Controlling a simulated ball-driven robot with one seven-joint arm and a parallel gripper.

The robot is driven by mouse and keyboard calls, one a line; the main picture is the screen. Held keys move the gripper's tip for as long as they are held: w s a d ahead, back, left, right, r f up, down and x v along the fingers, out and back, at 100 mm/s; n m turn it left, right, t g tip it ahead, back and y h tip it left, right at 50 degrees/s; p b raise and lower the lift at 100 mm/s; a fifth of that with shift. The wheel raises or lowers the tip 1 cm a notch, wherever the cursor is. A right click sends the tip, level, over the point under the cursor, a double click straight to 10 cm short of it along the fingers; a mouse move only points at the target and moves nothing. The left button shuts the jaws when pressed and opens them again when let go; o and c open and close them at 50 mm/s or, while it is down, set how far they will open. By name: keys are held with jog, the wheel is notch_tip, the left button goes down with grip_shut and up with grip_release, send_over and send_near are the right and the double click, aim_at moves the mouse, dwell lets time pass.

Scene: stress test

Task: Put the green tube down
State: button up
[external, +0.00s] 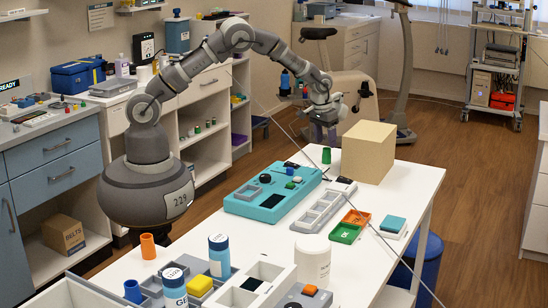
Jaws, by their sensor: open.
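The green tube (326,156) is a small dark green cylinder near the far end of the white table (215,245). It appears to stand upright on the tabletop. My gripper (325,141) points down just above the tube, with its jaws open. A small gap seems to show between the fingertips and the tube, but the view is too small to be sure of contact.
A tan box (368,152) stands just right of the tube. A teal device (272,194) with a black knob lies nearer. Grey trays (318,212), green and orange bins (345,234), and a white canister (312,262) occupy the table. A thin pole crosses the view diagonally.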

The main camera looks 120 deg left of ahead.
jog(key=r, duration=0.2)
jog(key=r+p, duration=0.1)
jog(key=r, duration=0.2)
jog(key=shift+s+d+r, duration=0.25)
jog(key=shift+d+r, duration=0.1)
jog(key=shift+d, duration=0.05)
